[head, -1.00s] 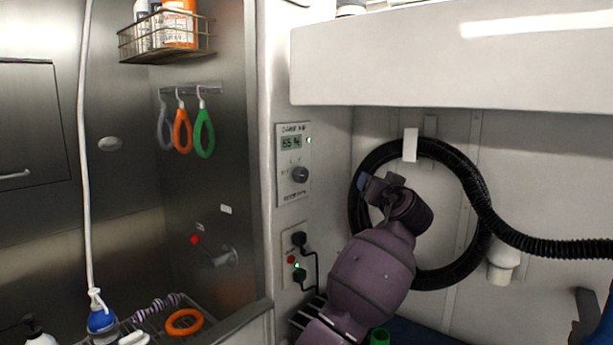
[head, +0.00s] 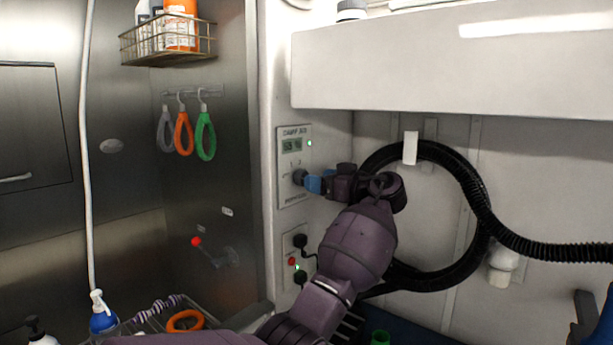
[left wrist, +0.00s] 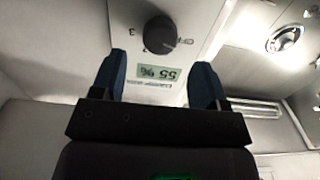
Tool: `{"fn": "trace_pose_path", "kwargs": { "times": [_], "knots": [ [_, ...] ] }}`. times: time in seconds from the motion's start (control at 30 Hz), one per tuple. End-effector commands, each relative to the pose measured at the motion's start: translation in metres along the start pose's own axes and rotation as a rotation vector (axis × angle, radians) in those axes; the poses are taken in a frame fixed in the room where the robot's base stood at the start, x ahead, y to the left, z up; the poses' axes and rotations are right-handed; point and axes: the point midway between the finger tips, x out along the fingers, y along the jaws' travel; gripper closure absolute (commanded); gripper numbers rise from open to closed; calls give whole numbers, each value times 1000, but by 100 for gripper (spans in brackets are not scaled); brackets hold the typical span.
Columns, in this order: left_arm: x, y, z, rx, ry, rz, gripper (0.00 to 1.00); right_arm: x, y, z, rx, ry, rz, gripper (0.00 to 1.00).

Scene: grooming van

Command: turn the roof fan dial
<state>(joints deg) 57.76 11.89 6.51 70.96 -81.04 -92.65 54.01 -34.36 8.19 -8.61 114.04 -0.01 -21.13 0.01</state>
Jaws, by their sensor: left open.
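The roof fan dial is a dark round knob (head: 299,177) on a pale wall panel (head: 293,198) with a small display above it. In the left wrist view the dial (left wrist: 160,32) lies just beyond my fingertips and between their lines, with "OFF" and "3" printed beside it. The display (left wrist: 160,73) reads 55 %, upside down there. My left gripper (head: 314,184) has blue fingers and is open and empty, close in front of the dial (left wrist: 160,58). Contact cannot be told. In the head view the fingers hide part of the dial's right side. My right gripper is not in view.
A socket plate with black plugs and cable (head: 299,241) sits below the panel. A coiled black hose (head: 470,170) hangs on the wall behind my arm. A white cabinet (head: 450,70) overhangs at upper right. Looped straps (head: 184,134) hang in the steel bay at left.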

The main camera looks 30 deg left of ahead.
Motion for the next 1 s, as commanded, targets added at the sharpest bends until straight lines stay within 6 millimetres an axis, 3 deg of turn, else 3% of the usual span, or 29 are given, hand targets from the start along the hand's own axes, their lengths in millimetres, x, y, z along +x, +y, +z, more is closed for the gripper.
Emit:
{"fn": "trace_pose_path", "kwargs": {
  "times": [0.1,0.3,0.7,0.77,1.0],
  "knots": [
    [20,-1,-1,0,0,-2,32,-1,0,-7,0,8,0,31],
    [40,0,0,2,0,-1,32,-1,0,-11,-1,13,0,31],
    [47,0,1,1,-1,1,32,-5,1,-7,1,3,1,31],
    [47,0,1,1,-1,1,38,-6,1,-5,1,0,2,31],
    [46,0,1,1,-1,1,75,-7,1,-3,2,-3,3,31]
  ]
}}
